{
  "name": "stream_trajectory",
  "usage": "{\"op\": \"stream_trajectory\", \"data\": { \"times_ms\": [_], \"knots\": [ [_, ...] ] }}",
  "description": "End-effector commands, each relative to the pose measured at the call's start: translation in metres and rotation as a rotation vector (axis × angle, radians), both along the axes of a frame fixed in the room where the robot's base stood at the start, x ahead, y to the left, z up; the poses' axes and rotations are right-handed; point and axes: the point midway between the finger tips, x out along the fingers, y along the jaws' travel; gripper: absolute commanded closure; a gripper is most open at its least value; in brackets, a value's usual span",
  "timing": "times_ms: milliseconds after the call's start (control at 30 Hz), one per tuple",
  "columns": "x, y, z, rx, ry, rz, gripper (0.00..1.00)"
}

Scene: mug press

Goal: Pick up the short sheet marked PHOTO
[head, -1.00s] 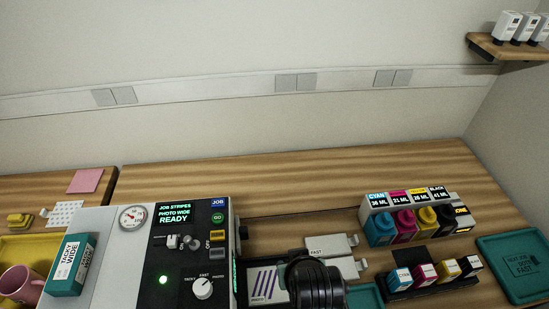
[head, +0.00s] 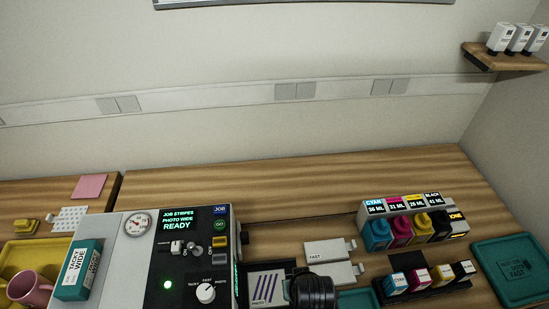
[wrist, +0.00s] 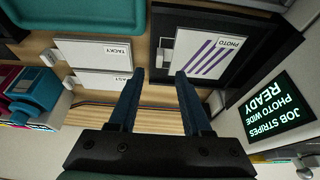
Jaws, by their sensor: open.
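The sheet marked PHOTO (head: 268,288) is white with purple slanted stripes. In the wrist view the sheet (wrist: 208,56) lies in the black tray (wrist: 250,25), at upper right of the fingers. A pale clip-like piece is at its left edge. My gripper (wrist: 157,78) is open and empty, with the two dark blue fingers apart, left of and below the sheet in the picture. In the head view only my dark arm shows, at the bottom.
Two white tabbed plates, one marked TACKY (wrist: 95,52), the other FAST (head: 325,252), lie beside the tray. The machine (head: 185,255) stands to its left in the head view. Ink bottles (head: 405,230) and a teal tray (head: 515,268) are at right.

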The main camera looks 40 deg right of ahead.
Motion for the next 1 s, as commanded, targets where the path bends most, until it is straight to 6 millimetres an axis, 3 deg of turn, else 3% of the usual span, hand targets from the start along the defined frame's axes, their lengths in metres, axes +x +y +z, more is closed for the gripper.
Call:
{"op": "stream_trajectory", "data": {
  "times_ms": [400,733,1000],
  "knots": [
    [0.012,-0.009,-0.042,0.000,0.000,-0.001,0.51],
    [0.013,-0.010,-0.045,0.000,-0.001,-0.001,0.51],
    [0.013,-0.009,-0.045,0.000,0.000,0.000,1.00]
  ]
}}
